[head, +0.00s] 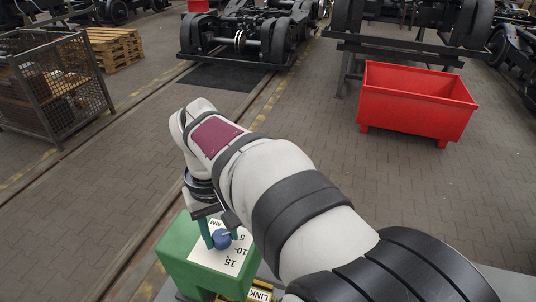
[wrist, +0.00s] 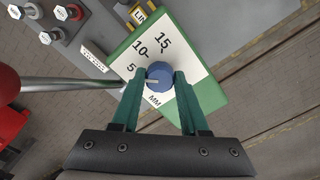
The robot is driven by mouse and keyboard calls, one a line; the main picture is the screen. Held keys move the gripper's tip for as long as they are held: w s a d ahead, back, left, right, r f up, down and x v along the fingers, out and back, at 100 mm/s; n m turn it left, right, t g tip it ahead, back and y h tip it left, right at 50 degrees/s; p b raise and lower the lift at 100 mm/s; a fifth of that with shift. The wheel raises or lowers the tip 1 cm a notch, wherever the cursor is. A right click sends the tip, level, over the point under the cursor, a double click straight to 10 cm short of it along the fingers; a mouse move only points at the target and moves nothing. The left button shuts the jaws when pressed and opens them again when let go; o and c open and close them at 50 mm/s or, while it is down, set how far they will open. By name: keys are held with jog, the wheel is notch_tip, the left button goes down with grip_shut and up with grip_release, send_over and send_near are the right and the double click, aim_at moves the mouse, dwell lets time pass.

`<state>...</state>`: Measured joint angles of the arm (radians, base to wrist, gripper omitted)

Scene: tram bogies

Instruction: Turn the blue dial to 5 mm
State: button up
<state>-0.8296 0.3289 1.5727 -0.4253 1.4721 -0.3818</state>
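The blue dial (wrist: 158,72) sits on a white scale plate (wrist: 192,62) marked 5, 10, 15 and MM. The plate is on top of a green box (head: 178,254); the dial (head: 221,240) also shows in the head view. A pale pointer on the dial points left in the wrist view, just to the MM side of the 5. My gripper (wrist: 159,74) reaches down over the box, one green finger on each side of the dial. No clear gap shows between fingers and dial, so they appear shut on it. The finger tips partly hide the plate.
The head view shows a red bin (head: 415,103), a mesh cage (head: 50,85) and a bogie (head: 245,38), all well away.

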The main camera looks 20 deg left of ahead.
aim_at(221, 235)
jog(key=o, duration=0.4)
jog(key=shift+o, duration=0.2)
notch_tip(221, 235, up, 16)
jog(key=shift+f, duration=0.1)
jog(key=s+d+f+m, duration=0.3)
jog(key=d+f+m, duration=0.15)
jog(key=d, duration=0.65)
jog(key=s+d+f+m, duration=0.3)
jog(key=d+f+m, duration=0.15)
jog(key=d, duration=0.65)
jog(key=s+d+f+m+y, duration=0.1)
jog(key=s+d+f+m, duration=0.3)
jog(key=s+f, duration=0.4)
jog(key=shift+f+m+y, duration=0.4)
jog(key=shift+f+m, duration=0.4)
jog(key=shift+f, duration=0.05)
